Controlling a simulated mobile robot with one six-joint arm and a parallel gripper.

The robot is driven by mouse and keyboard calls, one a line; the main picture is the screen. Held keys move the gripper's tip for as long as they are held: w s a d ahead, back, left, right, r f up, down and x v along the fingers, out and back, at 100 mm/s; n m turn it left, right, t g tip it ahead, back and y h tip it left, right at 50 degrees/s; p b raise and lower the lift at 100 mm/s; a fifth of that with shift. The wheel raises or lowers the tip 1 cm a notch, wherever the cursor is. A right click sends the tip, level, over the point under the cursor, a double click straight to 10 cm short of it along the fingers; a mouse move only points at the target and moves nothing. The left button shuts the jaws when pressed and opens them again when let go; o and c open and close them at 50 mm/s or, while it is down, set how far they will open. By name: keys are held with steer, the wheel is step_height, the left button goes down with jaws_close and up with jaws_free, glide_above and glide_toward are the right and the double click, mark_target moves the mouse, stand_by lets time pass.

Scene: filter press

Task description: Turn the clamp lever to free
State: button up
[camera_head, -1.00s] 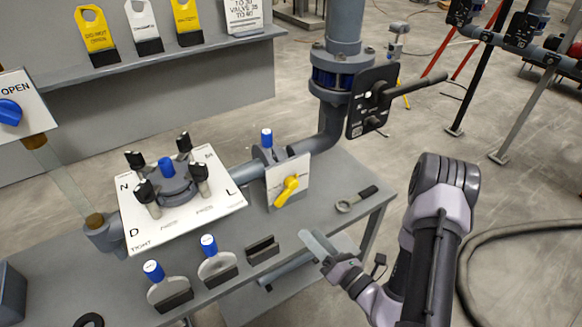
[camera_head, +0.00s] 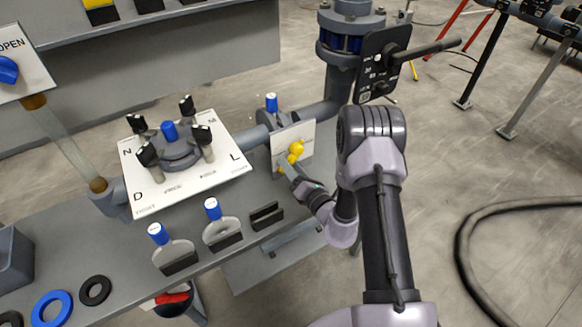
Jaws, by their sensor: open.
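A yellow lever (camera_head: 295,151) sits on a small white upright plate (camera_head: 306,139) in front of the pipe at the bench's right side. My gripper (camera_head: 286,166) is open, with its fingers at the lower end of the yellow lever. The fingers partly cover the lever, and I cannot tell whether they touch it. Any marking on this plate is too small or hidden to read. A black plate (camera_head: 367,62) with a long dark handle (camera_head: 428,50) is on the vertical pipe, above and right of my gripper.
A lettered white plate (camera_head: 221,167) with several black-topped clamps lies left of my gripper. Blue-capped paddles (camera_head: 222,230) and a black block (camera_head: 265,214) stand along the bench's front. Rings (camera_head: 52,307) lie at lower left. A dark hose (camera_head: 466,250) lies on the floor at right.

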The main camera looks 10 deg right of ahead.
jaws_close()
stand_by(1.4)
